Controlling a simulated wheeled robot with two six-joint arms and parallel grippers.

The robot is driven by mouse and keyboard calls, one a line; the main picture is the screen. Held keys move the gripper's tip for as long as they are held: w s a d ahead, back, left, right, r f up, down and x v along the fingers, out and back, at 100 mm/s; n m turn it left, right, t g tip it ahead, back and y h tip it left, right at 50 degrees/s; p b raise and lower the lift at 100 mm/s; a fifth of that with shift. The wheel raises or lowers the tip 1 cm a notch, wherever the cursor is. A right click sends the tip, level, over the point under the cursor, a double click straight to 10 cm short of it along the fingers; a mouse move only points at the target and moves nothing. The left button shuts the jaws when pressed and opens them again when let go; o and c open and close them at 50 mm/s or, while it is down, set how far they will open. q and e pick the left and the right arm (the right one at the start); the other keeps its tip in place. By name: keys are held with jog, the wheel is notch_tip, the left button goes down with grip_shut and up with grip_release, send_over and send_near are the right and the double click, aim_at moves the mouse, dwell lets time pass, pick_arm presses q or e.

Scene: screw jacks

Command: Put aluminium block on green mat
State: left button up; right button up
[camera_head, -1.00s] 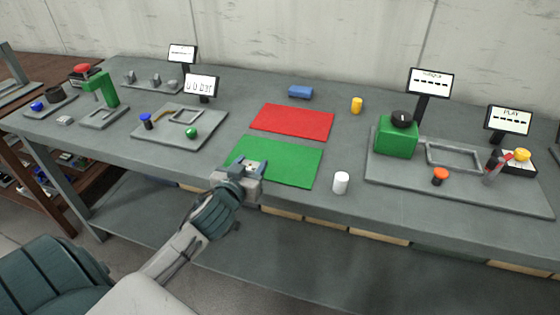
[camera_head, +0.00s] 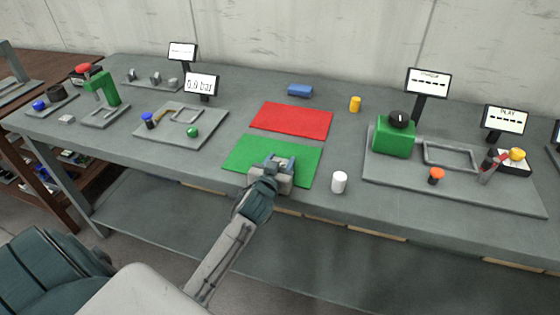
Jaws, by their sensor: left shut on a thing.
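My left gripper (camera_head: 279,161) is shut on the aluminium block, a small light-grey piece mostly hidden between the fingers. The gripper is over the right half of the green mat (camera_head: 248,152), near its front edge. I cannot tell whether the block touches the mat. The green mat lies flat at the front middle of the table, and its left part is bare. My right gripper is not in view.
A red mat (camera_head: 291,120) lies behind the green one. A white cylinder (camera_head: 339,182) stands just right of the green mat. A blue block (camera_head: 300,91) and a yellow cylinder (camera_head: 355,104) are farther back. Fixture plates stand left (camera_head: 165,137) and right (camera_head: 460,192).

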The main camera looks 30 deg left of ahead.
pick_arm(q)
jog(key=o, duration=1.1)
jog(key=shift+f, duration=0.1)
jog(key=shift+r, duration=0.2)
jog(key=b+v, duration=0.2)
jog(key=v, duration=1)
jog(key=shift+f, duration=0.1)
jog(key=shift+d, duration=0.1)
